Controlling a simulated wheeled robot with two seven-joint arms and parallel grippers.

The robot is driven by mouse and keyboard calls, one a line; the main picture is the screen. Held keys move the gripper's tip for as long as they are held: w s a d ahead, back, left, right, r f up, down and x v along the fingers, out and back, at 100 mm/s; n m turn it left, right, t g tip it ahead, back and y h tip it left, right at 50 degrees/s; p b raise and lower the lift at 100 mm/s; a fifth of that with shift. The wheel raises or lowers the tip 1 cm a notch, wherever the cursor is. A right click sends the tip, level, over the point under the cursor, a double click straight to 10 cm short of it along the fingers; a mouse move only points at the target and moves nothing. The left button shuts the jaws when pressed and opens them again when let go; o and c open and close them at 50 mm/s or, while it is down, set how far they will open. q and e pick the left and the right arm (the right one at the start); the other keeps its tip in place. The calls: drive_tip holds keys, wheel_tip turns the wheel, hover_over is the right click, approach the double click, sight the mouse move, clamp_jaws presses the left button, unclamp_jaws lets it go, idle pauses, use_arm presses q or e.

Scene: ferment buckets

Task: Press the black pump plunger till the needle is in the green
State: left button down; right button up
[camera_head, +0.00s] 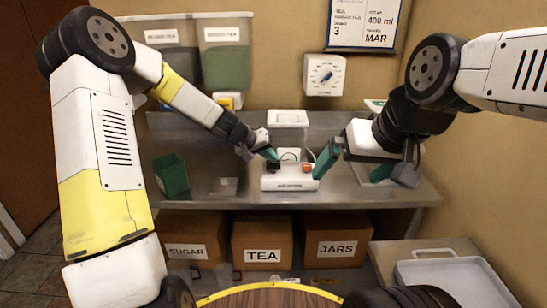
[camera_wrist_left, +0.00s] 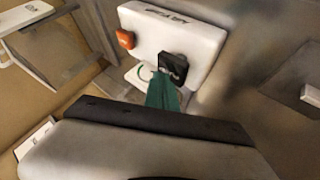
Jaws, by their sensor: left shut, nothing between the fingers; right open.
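The white pump unit (camera_head: 290,181) sits on the grey metal bench, with a printed label on its front. Its black plunger (camera_wrist_left: 173,67) and an orange button (camera_wrist_left: 125,38) show in the left wrist view. A white disc with a green arc (camera_wrist_left: 145,72) shows beside the plunger, partly hidden; I cannot make out a needle. My left gripper (camera_head: 270,154) is shut and empty, its green fingertips at the plunger; they also show in the left wrist view (camera_wrist_left: 163,92). I cannot tell whether they touch it. My right gripper (camera_head: 354,165) is open and empty, right of the unit.
A green container (camera_head: 171,175) stands left on the bench. A white dial box (camera_head: 325,75) and a board (camera_head: 366,24) are on the wall. Labelled bins stand at the back left. Cardboard boxes (camera_head: 262,242) sit below, and a white tray (camera_head: 450,283) is at front right.

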sight(271, 164)
use_arm(q)
drive_tip(key=shift+f, duration=1.15)
idle(0.6)
drive_tip(key=shift+r, duration=2.05)
drive_tip(key=shift+r, duration=2.55)
use_arm(e)
drive_tip(key=shift+c, duration=0.5)
clamp_jaws()
